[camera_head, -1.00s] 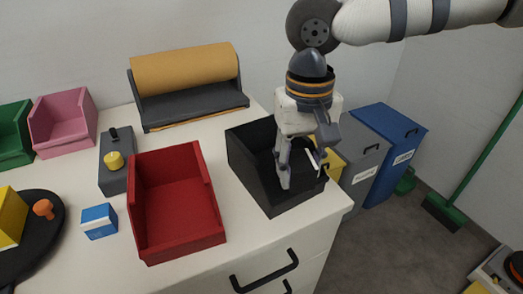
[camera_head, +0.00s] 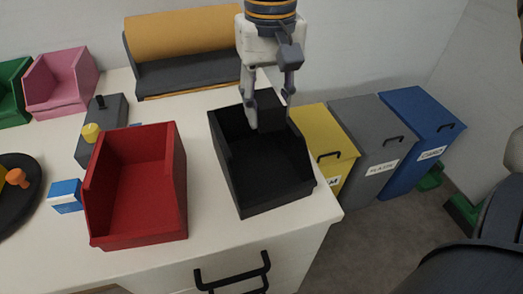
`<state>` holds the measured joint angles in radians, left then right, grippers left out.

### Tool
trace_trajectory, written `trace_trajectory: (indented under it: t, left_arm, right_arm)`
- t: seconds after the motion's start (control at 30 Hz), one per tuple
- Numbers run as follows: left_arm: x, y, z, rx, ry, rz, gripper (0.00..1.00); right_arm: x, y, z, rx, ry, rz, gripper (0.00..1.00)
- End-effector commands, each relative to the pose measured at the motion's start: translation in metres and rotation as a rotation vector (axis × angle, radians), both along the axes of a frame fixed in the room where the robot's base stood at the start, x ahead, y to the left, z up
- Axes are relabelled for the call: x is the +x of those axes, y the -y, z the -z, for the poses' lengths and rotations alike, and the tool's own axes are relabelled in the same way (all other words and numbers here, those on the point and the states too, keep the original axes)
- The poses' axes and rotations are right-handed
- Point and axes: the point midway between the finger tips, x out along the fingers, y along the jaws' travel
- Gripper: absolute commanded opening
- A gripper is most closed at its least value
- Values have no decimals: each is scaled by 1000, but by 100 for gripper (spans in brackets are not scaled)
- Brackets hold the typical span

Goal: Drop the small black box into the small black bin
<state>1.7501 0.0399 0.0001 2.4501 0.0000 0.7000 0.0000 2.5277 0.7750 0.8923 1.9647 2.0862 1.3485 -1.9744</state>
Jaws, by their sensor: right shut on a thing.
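The small black bin (camera_head: 278,197) stands open near the right edge of the white counter, right of the red bin. My right gripper (camera_head: 270,112) points down over the back part of the black bin. It is shut on the small black box (camera_head: 271,117), dark against the dark bin. The box appears at about the height of the bin's back rim; its exact height is hard to tell. The visible bin floor looks empty. My left gripper is not in view.
A red bin (camera_head: 137,236) stands left of the black bin. A paper roll holder (camera_head: 185,74) stands at the back. Yellow (camera_head: 322,132), grey (camera_head: 371,149) and blue (camera_head: 420,118) waste bins stand beyond the counter's right edge. A blue-and-white box (camera_head: 66,197) lies at left.

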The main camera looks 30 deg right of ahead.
Motion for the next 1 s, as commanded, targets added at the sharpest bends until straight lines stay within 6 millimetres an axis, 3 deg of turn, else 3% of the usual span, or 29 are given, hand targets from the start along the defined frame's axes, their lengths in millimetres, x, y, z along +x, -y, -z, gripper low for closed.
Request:
trace_trajectory:
  t: [0.3,0.67,0.7,0.77,1.0]
  left_arm:
    - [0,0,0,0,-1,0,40]
    - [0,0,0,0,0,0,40]
    - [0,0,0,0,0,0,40]
    - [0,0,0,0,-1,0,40]
    - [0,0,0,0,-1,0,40]
  right_arm:
    - [0,0,44,-1,-2,-1,17]
    - [0,0,51,0,0,-1,17]
    - [0,0,51,0,0,-1,46]
    - [0,0,51,0,0,-1,59]
    - [0,0,51,0,0,-1,60]
